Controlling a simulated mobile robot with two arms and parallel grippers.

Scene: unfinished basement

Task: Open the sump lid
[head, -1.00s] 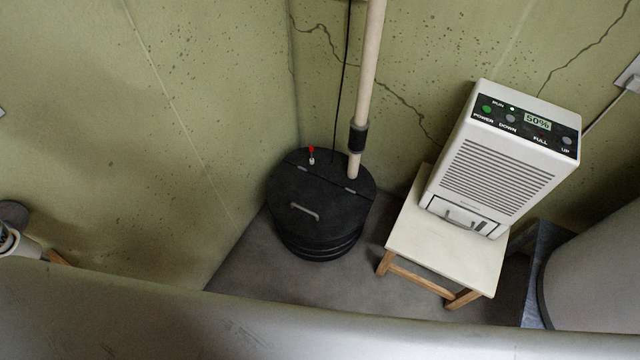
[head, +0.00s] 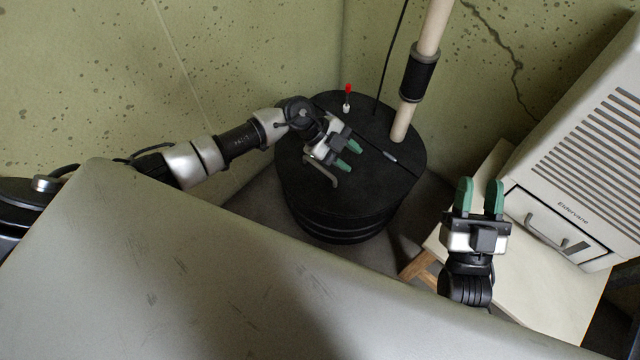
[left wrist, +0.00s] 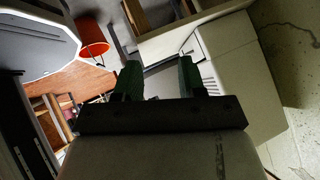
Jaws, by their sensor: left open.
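The black round sump lid (head: 385,172) lies flat and closed on its ribbed basin (head: 345,225) in the wall corner. Its grey bar handle (head: 322,174) is on the front part. My left gripper (head: 348,156) reaches in from the left above the lid, just beside and beyond the handle. It is open with nothing between its green fingers, and whether it touches the handle I cannot tell. In the left wrist view the fingers (left wrist: 158,78) are spread, and I cannot make out the handle there. My right gripper (head: 480,197) is open and empty, right of the basin.
A pale pipe (head: 432,30) with a black coupling rises from the lid's back part, near a red-tipped fitting (head: 347,95). A white dehumidifier (head: 585,150) stands on a stool (head: 525,265) to the right. A large grey rounded surface fills the foreground. An orange bucket (left wrist: 92,38) shows in the left wrist view.

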